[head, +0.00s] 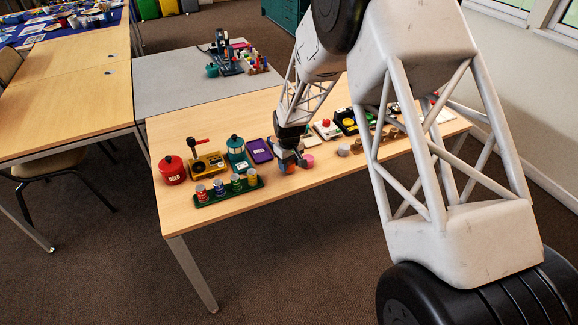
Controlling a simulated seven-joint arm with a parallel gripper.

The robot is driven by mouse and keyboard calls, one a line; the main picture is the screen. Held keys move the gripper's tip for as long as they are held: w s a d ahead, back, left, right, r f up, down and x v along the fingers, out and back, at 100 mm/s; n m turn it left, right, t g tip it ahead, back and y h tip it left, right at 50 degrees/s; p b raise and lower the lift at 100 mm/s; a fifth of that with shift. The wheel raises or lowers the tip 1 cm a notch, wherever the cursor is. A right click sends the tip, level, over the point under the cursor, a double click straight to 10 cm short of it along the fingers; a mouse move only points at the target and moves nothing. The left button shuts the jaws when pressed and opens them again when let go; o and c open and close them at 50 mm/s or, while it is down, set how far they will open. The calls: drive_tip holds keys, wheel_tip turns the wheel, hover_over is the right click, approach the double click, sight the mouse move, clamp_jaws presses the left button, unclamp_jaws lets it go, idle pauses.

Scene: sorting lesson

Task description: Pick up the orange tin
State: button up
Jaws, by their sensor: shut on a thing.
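My gripper (287,163) is low over the front of the wooden table, right of the green rack. It is shut on a small orange thing, which I take for the orange tin (291,169); the jaws hide most of it. I cannot tell whether it touches the table. A pink round piece (308,161) lies just right of the jaws.
The green rack (228,191) holds several small tins with coloured labels. A grey cylinder (343,150) stands right. The front table edge is clear.

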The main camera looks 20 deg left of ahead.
wheel_tip(320, 180, up, 2)
drive_tip(key=shift+r, duration=0.15)
drive_tip(key=s+d+r, duration=0.1)
drive_tip(key=s+d, duration=0.7)
drive_tip(key=s, duration=0.5)
drive_tip(key=shift+s+d, duration=0.2)
drive_tip(key=shift+d, duration=0.15)
drive_tip(key=shift+r, duration=0.1)
